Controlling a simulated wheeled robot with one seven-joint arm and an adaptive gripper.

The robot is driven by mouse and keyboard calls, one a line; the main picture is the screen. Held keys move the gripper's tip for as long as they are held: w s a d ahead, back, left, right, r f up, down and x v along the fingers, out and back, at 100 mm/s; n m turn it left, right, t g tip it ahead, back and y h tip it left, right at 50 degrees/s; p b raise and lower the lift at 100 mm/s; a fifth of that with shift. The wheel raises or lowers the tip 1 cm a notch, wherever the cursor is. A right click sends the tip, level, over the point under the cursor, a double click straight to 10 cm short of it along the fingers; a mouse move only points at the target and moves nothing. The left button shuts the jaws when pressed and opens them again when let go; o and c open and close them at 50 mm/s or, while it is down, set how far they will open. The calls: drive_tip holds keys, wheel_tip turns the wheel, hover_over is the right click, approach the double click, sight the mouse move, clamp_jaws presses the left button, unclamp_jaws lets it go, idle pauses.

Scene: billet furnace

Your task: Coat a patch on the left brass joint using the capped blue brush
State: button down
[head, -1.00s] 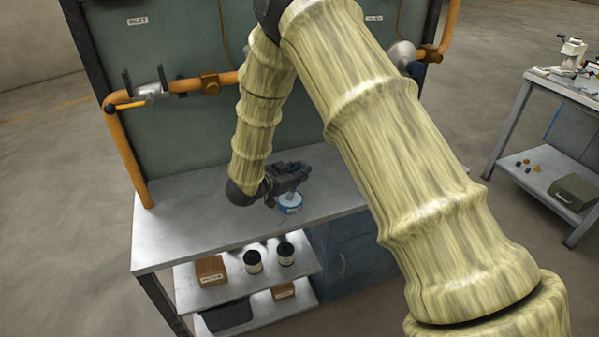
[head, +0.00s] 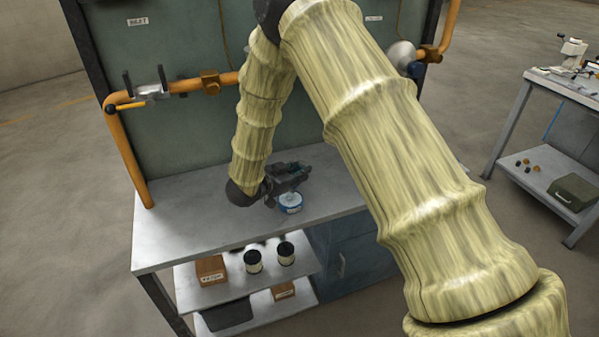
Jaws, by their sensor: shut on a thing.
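The left brass joint (head: 210,83) sits on the orange pipe on the green panel, right of a valve. A blue-and-white pot (head: 291,204) stands on the grey bench top just below my gripper. My gripper (head: 298,171) is over the pot, low above the bench, and is shut on a small blue thing that looks like the capped blue brush. The gripper's fingers hide most of it, so I cannot see bristles or whether its lower end is clear of the pot.
The orange pipe (head: 128,160) runs down to the bench top (head: 185,225) at the left. Jars and boxes stand on the shelf (head: 240,290) below. A second table (head: 520,115) is at the right.

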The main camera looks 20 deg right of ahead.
idle(0.4)
drive_tip(key=shift+r+p, duration=2.55)
drive_tip(key=shift+r, duration=0.9)
